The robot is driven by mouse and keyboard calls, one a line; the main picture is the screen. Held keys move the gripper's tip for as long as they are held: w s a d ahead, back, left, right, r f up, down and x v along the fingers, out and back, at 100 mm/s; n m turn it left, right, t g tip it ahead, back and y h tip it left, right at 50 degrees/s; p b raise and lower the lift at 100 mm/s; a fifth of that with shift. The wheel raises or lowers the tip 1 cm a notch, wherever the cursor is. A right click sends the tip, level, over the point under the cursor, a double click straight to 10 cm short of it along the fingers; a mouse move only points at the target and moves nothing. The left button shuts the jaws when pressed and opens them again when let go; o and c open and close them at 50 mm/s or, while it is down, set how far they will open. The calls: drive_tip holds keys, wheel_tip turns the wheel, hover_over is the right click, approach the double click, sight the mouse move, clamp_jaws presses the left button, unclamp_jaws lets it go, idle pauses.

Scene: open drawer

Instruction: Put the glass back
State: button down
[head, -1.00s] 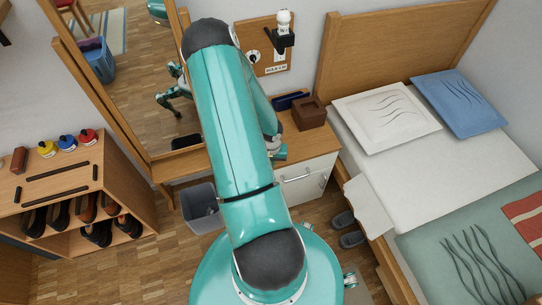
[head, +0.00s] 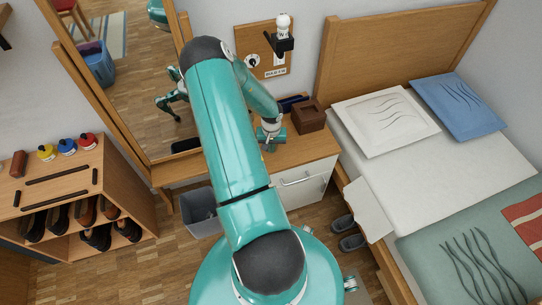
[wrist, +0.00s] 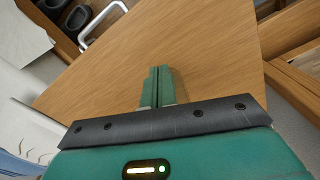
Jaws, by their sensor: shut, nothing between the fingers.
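I cannot make out a glass in either view. My gripper (head: 270,147) is over the wooden top of the cabinet (head: 312,147) beside the bed, partly behind my own arm. In the wrist view its two green fingers (wrist: 158,75) are together with nothing between them, above bare wood. The cabinet's white drawer front (head: 300,181) has a metal handle, which also shows in the wrist view (wrist: 101,24). The drawer looks shut, and its inside is not visible.
A brown box (head: 310,120) and a dark blue item (head: 290,102) are at the back of the cabinet top. A bed (head: 440,160) stands to the right. A grey bin (head: 201,207) and shoe shelf (head: 80,185) are left. Slippers (head: 347,233) lie on the floor.

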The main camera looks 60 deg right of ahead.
drive_tip(key=w+d, duration=0.1)
drive_tip(key=d, duration=0.1)
drive_tip(key=w+d, duration=0.1)
drive_tip(key=d, duration=0.1)
drive_tip(key=w+d, duration=0.1)
drive_tip(key=d, duration=0.1)
drive_tip(key=shift+d, duration=0.4)
drive_tip(key=shift+a, duration=0.1)
